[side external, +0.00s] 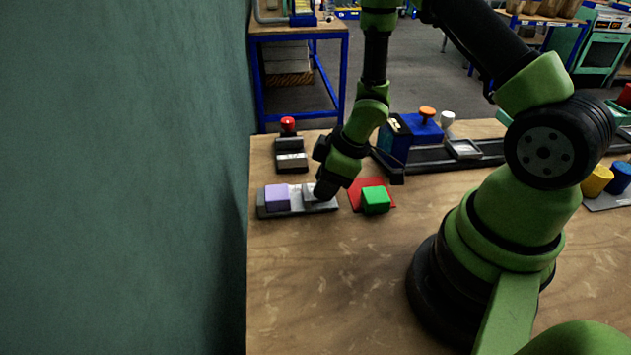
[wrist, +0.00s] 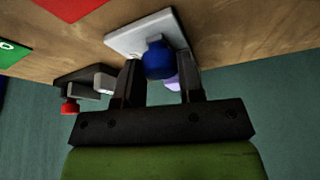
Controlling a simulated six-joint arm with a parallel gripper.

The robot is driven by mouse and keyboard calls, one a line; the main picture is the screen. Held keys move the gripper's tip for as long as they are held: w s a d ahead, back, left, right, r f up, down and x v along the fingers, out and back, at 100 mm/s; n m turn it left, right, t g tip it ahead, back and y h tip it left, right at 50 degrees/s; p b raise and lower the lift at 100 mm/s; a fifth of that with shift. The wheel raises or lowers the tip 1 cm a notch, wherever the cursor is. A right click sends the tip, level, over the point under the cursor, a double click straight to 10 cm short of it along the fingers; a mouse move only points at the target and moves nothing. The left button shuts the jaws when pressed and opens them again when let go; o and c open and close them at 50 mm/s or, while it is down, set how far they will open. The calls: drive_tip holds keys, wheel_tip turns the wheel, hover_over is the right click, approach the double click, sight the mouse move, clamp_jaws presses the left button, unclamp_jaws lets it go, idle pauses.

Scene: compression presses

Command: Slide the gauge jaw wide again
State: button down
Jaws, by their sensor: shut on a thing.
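The gauge (side external: 297,209) is a grey plate at the left of the table, and its pale plate (wrist: 125,40) shows in the wrist view. A purple block (side external: 277,198) sits at its left end; a sliver of purple (wrist: 172,83) shows behind the knob in the wrist view. The grey gauge jaw (side external: 309,194) is right of the block; I cannot tell whether they touch. My gripper (side external: 325,190) is at the jaw, shut on a blue knob (wrist: 159,60) between its fingers (wrist: 160,75). The knob is hidden in the side view.
A green cube (side external: 375,201) stands on a red mat (side external: 357,186) just right of the gauge. A small press with a red knob (side external: 288,125) is behind it. A blue press (side external: 395,140) and dark rail stand farther right. The front left of the table is clear.

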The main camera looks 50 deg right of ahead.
drive_tip(key=shift+s+d, duration=0.15)
drive_tip(key=shift+d, duration=0.05)
drive_tip(key=c, duration=0.8)
unclamp_jaws()
drive_tip(key=shift+o, duration=0.2)
drive_tip(key=v, duration=0.9)
drive_tip(key=shift+r, duration=0.4)
wheel_tip(320, 180, up, 12)
drive_tip(key=d+m+t+h, duration=0.2)
drive_tip(key=m+t+h, duration=0.1)
drive_tip(key=m+h, duration=0.2)
drive_tip(key=s+a+r+m+y, duration=0.4)
drive_tip(key=s+a+r, duration=0.3)
drive_tip(key=s+a, duration=0.3)
drive_tip(key=shift+s+m+y, duration=0.3)
drive_tip(key=shift+m+y, duration=0.1)
drive_tip(key=shift+m, duration=0.1)
